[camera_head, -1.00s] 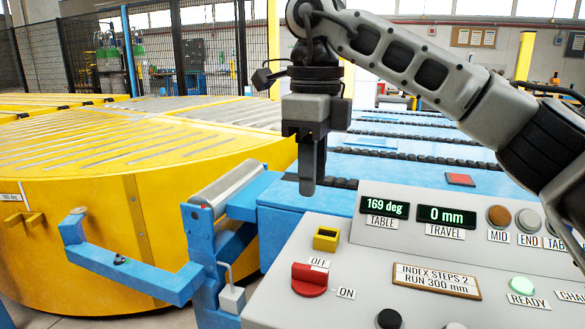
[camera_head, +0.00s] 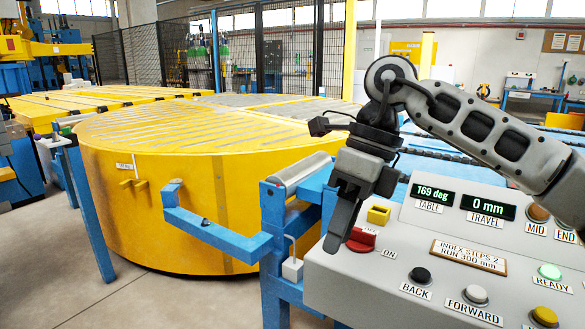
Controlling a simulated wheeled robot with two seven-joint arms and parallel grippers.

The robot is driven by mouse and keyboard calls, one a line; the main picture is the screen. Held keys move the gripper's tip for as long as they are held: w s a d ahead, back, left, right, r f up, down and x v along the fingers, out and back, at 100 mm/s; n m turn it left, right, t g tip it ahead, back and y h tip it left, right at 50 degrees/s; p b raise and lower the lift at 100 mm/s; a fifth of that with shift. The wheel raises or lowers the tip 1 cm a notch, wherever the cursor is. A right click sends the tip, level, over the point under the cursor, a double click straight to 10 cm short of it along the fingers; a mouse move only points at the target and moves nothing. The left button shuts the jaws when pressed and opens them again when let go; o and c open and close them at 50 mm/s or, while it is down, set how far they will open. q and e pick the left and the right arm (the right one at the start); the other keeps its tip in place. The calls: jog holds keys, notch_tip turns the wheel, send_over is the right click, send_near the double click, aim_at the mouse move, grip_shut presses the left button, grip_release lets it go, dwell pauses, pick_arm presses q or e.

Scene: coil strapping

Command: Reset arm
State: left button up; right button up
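My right gripper (camera_head: 338,240) hangs at the left end of the grey control panel (camera_head: 390,262), its fingers pointing down and slightly left. They show as one dark narrow piece, so I cannot tell whether there is a gap between them. They overlap the left side of the red OFF/ON switch (camera_head: 363,237) in the picture; contact is unclear. The OFF label is hidden. Nothing shows hanging from the fingers. My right arm comes in from the right, above the panel. My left gripper is not in view.
The panel carries a yellow block (camera_head: 378,214), displays reading 169 deg (camera_head: 433,191) and 0 mm (camera_head: 487,206), a black BACK button (camera_head: 420,275) and a lit green READY lamp (camera_head: 549,271). A large yellow round table (camera_head: 170,210) and blue bracket (camera_head: 215,232) stand left. Floor shows at lower left.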

jog(key=s+a+r+m+g+y+p, duration=0.1)
jog(key=s+a+m+g+y+p, duration=0.2)
jog(key=a+y, duration=0.5)
jog(key=s+a+r+m+g+y+p, duration=0.1)
jog(key=s+a+r+m+y, duration=0.1)
jog(key=s+a+m+y, duration=0.5)
jog(key=w+d+f+m+t+h+p, duration=0.2)
jog(key=w+d+f+m+t+h, duration=0.35)
jog(key=m+t, duration=0.75)
jog(key=w+d+f+m+t+h+p, duration=0.25)
jog(key=d+f+m+t, duration=0.45)
jog(key=m+t, duration=0.6)
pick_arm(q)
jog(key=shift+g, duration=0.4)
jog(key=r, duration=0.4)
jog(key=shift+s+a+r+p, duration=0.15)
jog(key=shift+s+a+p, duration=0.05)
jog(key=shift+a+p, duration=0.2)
pick_arm(e)
jog(key=s+d+f+m+g+h, duration=0.3)
jog(key=s+d+f+m+g, duration=0.1)
jog(key=s+f, duration=0.3)
jog(key=s+d+f+m+g+h, duration=0.4)
jog(key=s+d+f+m+g, duration=0.1)
jog(key=f, duration=0.4)
jog(key=shift+s+d+f+m, duration=0.25)
jog(key=shift+s+d+m, duration=0.1)
jog(key=shift+s+m, duration=0.45)
